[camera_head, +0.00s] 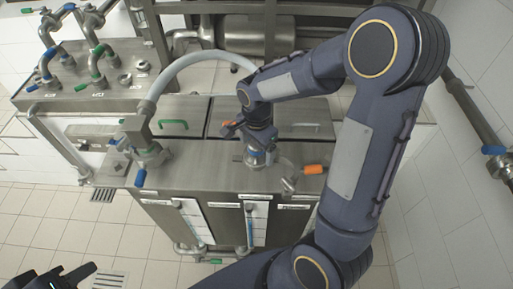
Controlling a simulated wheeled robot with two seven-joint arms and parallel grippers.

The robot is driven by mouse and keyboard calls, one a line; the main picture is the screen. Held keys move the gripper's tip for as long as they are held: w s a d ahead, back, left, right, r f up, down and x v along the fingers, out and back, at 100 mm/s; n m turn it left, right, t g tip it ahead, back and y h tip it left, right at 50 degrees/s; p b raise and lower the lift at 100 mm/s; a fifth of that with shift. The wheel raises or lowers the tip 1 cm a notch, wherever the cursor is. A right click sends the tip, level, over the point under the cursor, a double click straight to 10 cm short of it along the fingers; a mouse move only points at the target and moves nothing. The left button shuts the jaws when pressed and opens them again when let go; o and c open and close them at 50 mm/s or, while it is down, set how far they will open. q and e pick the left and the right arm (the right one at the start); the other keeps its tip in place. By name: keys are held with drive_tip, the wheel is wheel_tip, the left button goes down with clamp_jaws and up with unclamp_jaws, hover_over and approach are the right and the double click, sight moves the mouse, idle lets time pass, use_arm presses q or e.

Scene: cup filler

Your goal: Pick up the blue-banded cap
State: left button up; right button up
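The blue-banded cap (257,157) is a small metal piece with a blue ring, on the right part of the steel tank top (206,168). My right gripper (259,143) points down directly over it, its fingers at the cap's upper part. The gripper hides the top of the cap, and I cannot tell whether the fingers are closed on it. My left gripper (56,274) is at the bottom left corner, partly cut off, with its dark fingers apart and nothing seen between them.
A hose fitting (148,153) with a blue handle and a pale curved hose stands left of the cap. Pipes with valves (92,60) fill the back left.

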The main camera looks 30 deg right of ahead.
drive_tip(key=c, duration=1.1)
drive_tip(key=shift+o, duration=0.2)
drive_tip(key=shift+r, duration=0.15)
